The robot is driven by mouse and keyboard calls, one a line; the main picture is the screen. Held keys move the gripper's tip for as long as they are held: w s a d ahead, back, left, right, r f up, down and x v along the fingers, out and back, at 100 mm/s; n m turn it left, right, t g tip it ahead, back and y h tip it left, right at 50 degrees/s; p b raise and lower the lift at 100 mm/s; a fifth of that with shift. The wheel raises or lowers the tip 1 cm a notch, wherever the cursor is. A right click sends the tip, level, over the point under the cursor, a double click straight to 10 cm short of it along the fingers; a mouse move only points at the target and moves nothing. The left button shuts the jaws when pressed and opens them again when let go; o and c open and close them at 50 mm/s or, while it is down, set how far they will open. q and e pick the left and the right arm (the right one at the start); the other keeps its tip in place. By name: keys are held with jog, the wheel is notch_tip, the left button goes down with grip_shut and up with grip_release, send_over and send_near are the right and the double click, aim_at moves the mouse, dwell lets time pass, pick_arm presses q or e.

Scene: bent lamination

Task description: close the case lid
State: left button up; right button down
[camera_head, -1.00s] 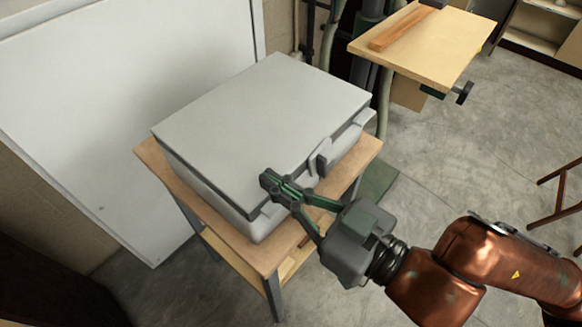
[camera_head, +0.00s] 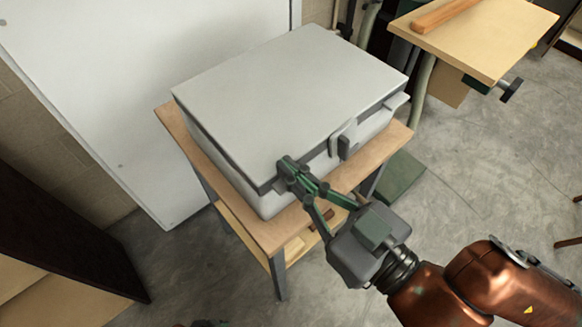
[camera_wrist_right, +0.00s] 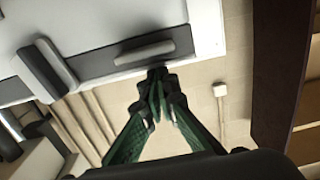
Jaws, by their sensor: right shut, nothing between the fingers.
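The grey case (camera_head: 262,200) stands on a small wooden table. Its flat lid (camera_head: 285,90) lies over the body, with a dark band along the edge between them. Whether it is fully seated I cannot tell. A latch (camera_head: 343,141) is on the front side; it also shows in the wrist view (camera_wrist_right: 48,67). My right gripper (camera_head: 288,172) is shut and empty, its green fingers at the lid's front edge near the closest corner. In the wrist view its fingertips (camera_wrist_right: 157,74) are just below a grey bar on the case; contact is unclear.
The table top (camera_head: 265,240) shows a narrow bare rim around the case. A white panel (camera_head: 110,80) stands behind on the left. A wooden bench (camera_head: 480,40) is at the back right. Open concrete floor (camera_head: 470,170) lies to the right.

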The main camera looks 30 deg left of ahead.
pick_arm(q)
jog(key=shift+f, duration=0.15)
pick_arm(e)
notch_tip(320, 180, down, 2)
jog(key=shift+s+f+h, duration=0.1)
jog(key=shift+f+h, duration=0.05)
jog(key=shift+h, duration=0.15)
notch_tip(320, 180, up, 6)
jog(key=p, duration=0.2)
pick_arm(q)
jog(key=s+a+r+g+y+p, duration=0.1)
jog(key=s+a+r+g, duration=0.1)
jog(key=s+a+r, duration=0.2)
jog(key=shift+s+r, duration=0.55)
jog(key=shift+r, duration=0.25)
pick_arm(e)
jog(key=s+d+f, duration=0.3)
jog(key=d, duration=0.6)
